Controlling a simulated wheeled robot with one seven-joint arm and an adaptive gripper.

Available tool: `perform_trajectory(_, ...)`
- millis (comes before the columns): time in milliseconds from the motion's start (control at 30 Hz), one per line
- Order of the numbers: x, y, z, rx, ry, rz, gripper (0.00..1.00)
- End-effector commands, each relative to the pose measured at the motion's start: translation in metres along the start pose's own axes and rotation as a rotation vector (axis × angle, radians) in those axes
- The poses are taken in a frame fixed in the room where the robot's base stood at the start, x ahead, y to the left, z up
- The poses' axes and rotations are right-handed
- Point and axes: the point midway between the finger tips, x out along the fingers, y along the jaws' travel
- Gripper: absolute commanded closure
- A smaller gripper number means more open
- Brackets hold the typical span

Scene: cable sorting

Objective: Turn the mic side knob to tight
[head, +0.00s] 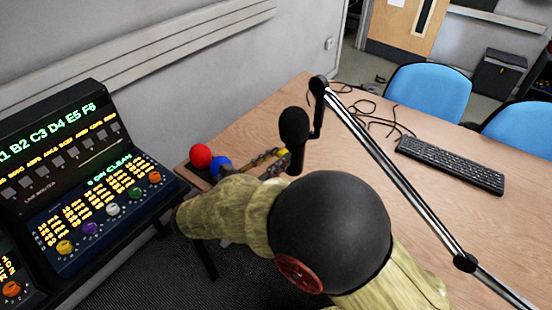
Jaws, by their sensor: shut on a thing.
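The black microphone (294,128) hangs upright from the end of a boom arm (395,165) over the wooden table. My gripper (272,158) is partly seen at the left side of the microphone's lower body, beyond my sleeved arm. It is shut, with its tips close against the microphone's side. The side knob is hidden behind the fingers, so its setting cannot be read.
A red ball (200,156) and a blue ball (221,166) are at the table's left edge. A keyboard (452,163) and loose black cables (375,112) lie to the right. A lit control panel (75,180) stands at left. Blue chairs (428,92) are behind the table (345,150).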

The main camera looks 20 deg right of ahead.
Motion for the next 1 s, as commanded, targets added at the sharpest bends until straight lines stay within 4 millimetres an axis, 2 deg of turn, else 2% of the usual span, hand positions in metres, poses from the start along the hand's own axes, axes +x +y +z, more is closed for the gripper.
perform_trajectory(200,-0.0001,0.0002,0.0000,0.000,0.000,0.001,1.00)
perform_trajectory(567,0.0000,-0.0001,0.0007,0.057,0.000,0.001,1.00)
perform_trajectory(1000,0.0000,-0.0012,0.0004,0.401,0.001,0.001,1.00)
